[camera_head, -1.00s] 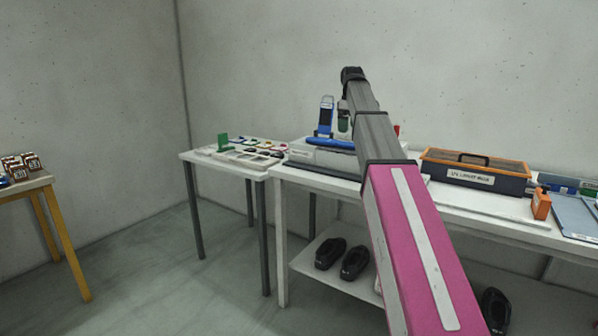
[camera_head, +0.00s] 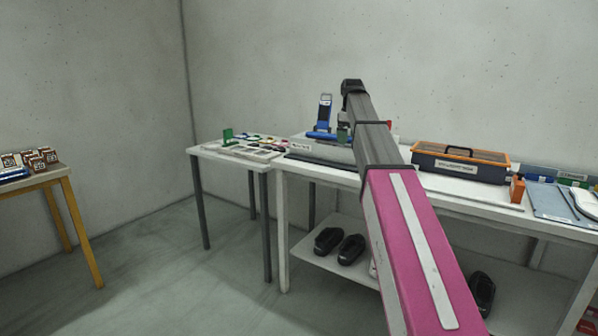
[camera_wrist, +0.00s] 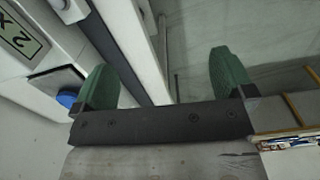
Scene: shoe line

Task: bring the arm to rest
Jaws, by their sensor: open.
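My arm, with a pink link and grey links, stretches up and forward through the middle of the head view. My gripper (camera_wrist: 165,78) shows in the wrist view with its two green fingers wide apart and nothing between them. In the head view, a green part of my gripper (camera_head: 343,131) hangs below the arm's far end, in front of or over the white workbench (camera_head: 310,178); the arm hides the rest. I cannot tell its height over the bench.
A blue device (camera_head: 324,113) stands by the gripper. A black and orange toolbox (camera_head: 459,164) and an orange block (camera_head: 517,188) are on the bench. Black shoes (camera_head: 351,249) lie on its lower shelf. A small table (camera_head: 207,153) and a yellow-legged table (camera_head: 62,171) stand left. Floor between them is clear.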

